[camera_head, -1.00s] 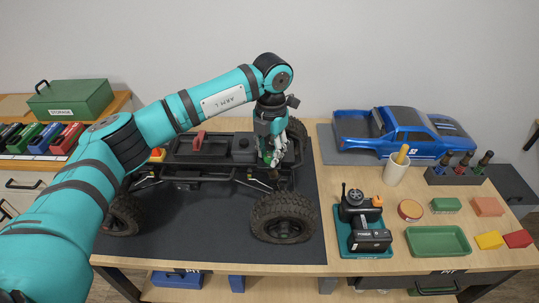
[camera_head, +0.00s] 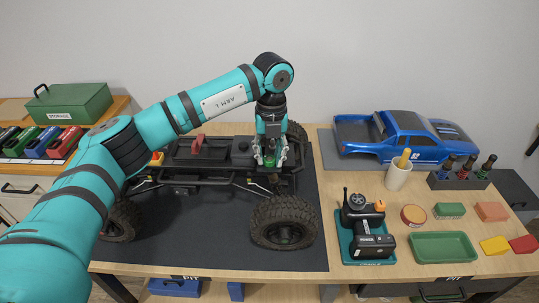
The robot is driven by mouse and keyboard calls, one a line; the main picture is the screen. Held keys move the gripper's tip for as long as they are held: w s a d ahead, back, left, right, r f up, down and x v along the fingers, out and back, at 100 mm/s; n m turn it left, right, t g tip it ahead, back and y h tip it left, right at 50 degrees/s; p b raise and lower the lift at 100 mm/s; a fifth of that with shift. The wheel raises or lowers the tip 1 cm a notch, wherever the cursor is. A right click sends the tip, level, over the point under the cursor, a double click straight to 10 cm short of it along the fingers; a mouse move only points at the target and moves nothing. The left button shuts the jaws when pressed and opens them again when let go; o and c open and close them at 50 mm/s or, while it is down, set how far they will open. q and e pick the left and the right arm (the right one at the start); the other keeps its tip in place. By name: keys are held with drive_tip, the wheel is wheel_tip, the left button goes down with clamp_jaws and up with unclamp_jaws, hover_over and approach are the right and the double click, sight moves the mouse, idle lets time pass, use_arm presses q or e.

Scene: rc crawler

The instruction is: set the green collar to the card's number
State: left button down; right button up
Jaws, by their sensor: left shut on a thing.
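The crawler chassis (camera_head: 215,178) stands on the dark mat with its big black tyres on. My left gripper (camera_head: 269,160) points straight down over the right end of the chassis, at a shock tower. Its fingers are shut on the green collar (camera_head: 270,161), of which only a small green bit shows between them. The collar's marks are too small to read. No card with a number can be made out. My right gripper is not in view.
The blue truck body (camera_head: 405,138) lies at the back right. A transmitter (camera_head: 365,230), a cup (camera_head: 398,175), a driver rack (camera_head: 459,180), a green tray (camera_head: 443,246) and small blocks fill the right side. Bare mat (camera_head: 200,240) lies in front of the chassis.

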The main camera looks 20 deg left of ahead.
sight(271, 158)
use_arm(q)
drive_tip(key=shift+w+r, duration=0.1)
drive_tip(key=shift+r, duration=0.05)
idle(0.3)
drive_tip(key=c, duration=1)
unclamp_jaws()
wheel_tip(271, 158, up, 12)
drive_tip(key=shift+d, duration=0.1)
